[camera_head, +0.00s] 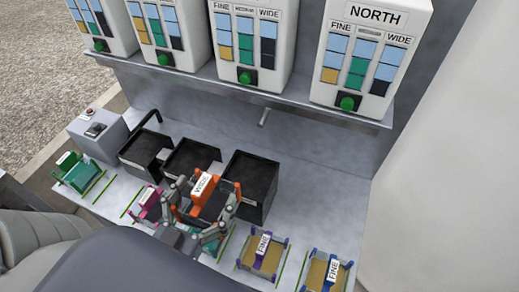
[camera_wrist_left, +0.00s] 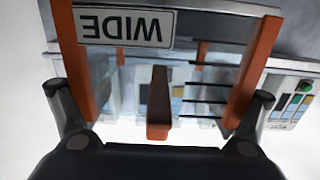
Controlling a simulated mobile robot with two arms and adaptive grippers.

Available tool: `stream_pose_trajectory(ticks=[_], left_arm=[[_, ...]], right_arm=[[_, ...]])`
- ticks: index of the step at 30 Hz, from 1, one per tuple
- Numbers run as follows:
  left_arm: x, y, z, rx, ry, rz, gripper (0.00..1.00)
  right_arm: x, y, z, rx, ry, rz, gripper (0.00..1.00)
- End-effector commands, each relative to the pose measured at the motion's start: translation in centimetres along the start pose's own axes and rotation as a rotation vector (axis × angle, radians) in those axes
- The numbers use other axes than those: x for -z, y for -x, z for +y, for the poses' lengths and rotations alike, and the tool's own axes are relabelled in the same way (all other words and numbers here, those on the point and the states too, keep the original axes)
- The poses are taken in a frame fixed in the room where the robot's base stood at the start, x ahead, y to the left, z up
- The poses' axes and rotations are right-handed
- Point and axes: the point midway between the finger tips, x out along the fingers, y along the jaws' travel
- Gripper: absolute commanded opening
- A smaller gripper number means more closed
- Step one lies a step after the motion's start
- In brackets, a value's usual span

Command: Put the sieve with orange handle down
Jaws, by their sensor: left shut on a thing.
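The sieve with the orange handle (camera_head: 204,184) carries a white WIDE label and is held over the front of the bench, beside the black bins. My left gripper (camera_head: 203,206) is shut on it, with a finger at each side. In the left wrist view the sieve's orange frame (camera_wrist_left: 251,75) and its WIDE label (camera_wrist_left: 125,27) are close up between the fingers of the gripper (camera_wrist_left: 160,115). Its underside and any contact with the bench are hidden. My right gripper is in neither view.
Black bins (camera_head: 262,163) stand behind the sieve. Along the bench's front edge, between green lines, sit a green sieve (camera_head: 78,173), a magenta one (camera_head: 149,205), a teal one partly hidden, a purple-handled one (camera_head: 263,250) and a blue-handled one (camera_head: 329,275). Dispensers (camera_head: 360,60) line the shelf.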

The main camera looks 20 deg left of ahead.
Motion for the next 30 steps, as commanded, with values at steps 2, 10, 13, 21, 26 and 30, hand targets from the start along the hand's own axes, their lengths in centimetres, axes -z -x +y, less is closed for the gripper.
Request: stream_pose_trajectory(ticks=[2, 10, 13, 21, 26, 30], left_arm=[[0.4, -0.2, -0.1, 0.003, 0.002, 0.003, 0.58], [0.2, -4.3, 0.6, 0.005, 0.003, 0.007, 0.58], [0.1, -6.1, 0.9, 0.004, 0.003, 0.007, 0.58], [-0.4, -11.1, 1.9, 0.003, 0.003, 0.006, 0.58], [-0.8, -13.8, 2.4, 0.003, 0.003, 0.004, 0.58], [-1.1, -15.2, 2.7, 0.002, 0.001, 0.002, 0.58]], right_arm=[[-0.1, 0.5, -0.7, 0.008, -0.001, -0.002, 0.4], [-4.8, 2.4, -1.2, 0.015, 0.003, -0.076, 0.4], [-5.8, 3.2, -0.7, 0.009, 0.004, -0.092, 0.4], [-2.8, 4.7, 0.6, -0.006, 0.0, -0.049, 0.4], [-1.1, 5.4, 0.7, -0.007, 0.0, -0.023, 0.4], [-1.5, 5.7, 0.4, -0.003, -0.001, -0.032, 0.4]])
